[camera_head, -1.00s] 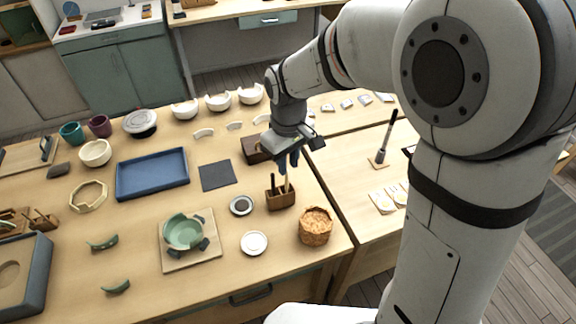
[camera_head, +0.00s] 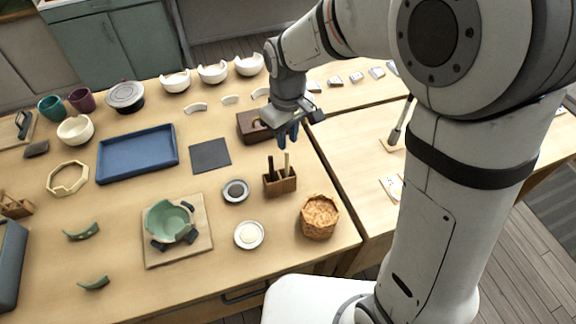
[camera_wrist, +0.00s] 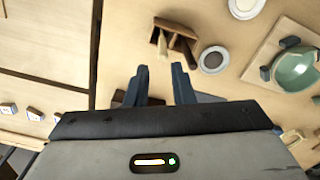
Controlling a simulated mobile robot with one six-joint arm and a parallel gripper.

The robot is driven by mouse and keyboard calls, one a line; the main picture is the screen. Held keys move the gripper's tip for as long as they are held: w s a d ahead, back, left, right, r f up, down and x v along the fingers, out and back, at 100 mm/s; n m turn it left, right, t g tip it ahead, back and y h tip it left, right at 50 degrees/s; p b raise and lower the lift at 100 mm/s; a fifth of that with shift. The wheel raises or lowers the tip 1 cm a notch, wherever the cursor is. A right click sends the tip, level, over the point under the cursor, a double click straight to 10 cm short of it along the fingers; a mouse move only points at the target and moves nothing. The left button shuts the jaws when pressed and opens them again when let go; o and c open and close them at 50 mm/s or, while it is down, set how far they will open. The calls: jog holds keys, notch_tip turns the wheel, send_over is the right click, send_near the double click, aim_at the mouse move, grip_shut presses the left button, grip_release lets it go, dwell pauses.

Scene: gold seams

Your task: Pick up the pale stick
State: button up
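The pale stick (camera_head: 286,163) stands upright in a small brown wooden holder (camera_head: 281,185), to the right of a dark stick (camera_head: 270,166). My gripper (camera_head: 288,134) is above and beyond the holder in the head view, apart from the sticks. In the wrist view my gripper's two dark blue fingers (camera_wrist: 162,82) are spread, with nothing between them.
A woven basket (camera_head: 320,217), a white dish (camera_head: 249,235) and a dark-centred dish (camera_head: 236,191) stand near the holder. A green broken bowl (camera_head: 169,221) is on a board to the left. A brown wooden box (camera_head: 250,126) lies close beside my gripper.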

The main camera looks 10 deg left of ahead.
aim_at(287, 152)
notch_tip(287, 152, down, 7)
jog(key=shift+s+f+p, duration=0.15)
jog(key=shift+f+p, duration=0.05)
jog(key=shift+p, duration=0.4)
jog(key=shift+c, duration=0.5)
grip_shut()
